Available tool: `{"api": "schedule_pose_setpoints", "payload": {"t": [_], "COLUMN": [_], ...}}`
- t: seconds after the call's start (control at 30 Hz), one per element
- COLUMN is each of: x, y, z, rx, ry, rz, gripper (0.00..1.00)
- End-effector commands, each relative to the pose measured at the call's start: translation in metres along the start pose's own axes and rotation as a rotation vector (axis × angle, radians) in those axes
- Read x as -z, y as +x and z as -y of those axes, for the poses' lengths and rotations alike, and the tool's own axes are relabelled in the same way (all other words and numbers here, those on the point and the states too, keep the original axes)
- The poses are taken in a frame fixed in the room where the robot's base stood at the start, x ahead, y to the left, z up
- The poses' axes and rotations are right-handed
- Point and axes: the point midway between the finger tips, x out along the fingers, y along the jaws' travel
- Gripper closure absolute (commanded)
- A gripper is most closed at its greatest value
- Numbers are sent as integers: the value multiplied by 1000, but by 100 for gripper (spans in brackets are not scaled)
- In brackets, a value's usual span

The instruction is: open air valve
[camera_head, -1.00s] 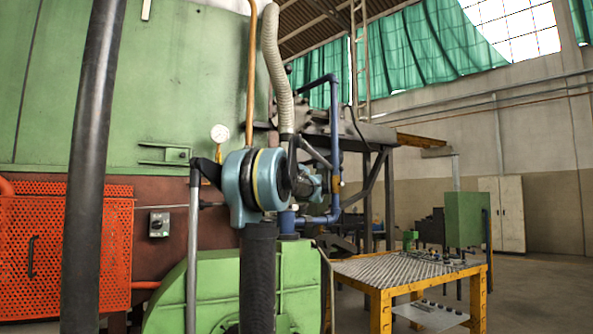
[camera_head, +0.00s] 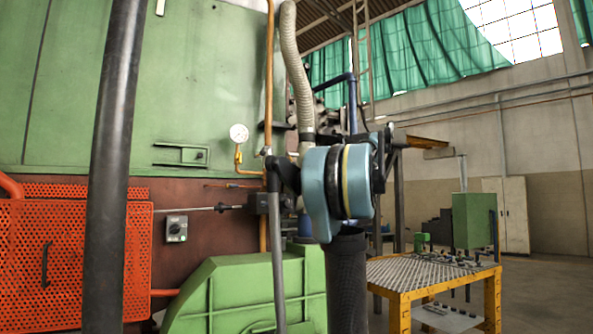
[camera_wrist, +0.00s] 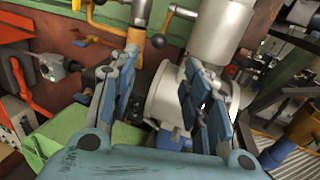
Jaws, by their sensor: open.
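My gripper (camera_wrist: 158,92) is open in the wrist view, its blue-padded fingers apart and nothing held between them. Beyond the fingers is an orange-yellow pipe (camera_wrist: 138,18) with a dark round knob (camera_wrist: 158,41) beside it and a slim metal lever (camera_wrist: 182,12) close by. These look like valve parts, but I cannot tell for sure which is the air valve. A pale grey flanged fitting (camera_wrist: 163,100) lies behind the fingers, below a thick silver pipe (camera_wrist: 218,28). In the head view my blue arm joint hides the gripper and part of the piping.
A round gauge (camera_head: 238,133) hangs on the copper piping at the green furnace wall. An orange perforated guard (camera_head: 60,260) and switch box (camera_head: 176,229) are at left. A green housing (camera_head: 240,290) stands low in front. A yellow-framed table (camera_head: 430,281) is at right.

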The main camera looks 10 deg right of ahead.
Motion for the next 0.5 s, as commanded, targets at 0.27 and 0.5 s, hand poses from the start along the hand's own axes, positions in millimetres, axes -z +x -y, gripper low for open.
{"api": "schedule_pose_setpoints", "payload": {"t": [0.27,0.5], "x": [0,0], "y": [48,90], "z": [-2,-2], "rx": [-5,-5], "ry": [-1,-1], "rz": [1,1], "gripper": [56,56]}}
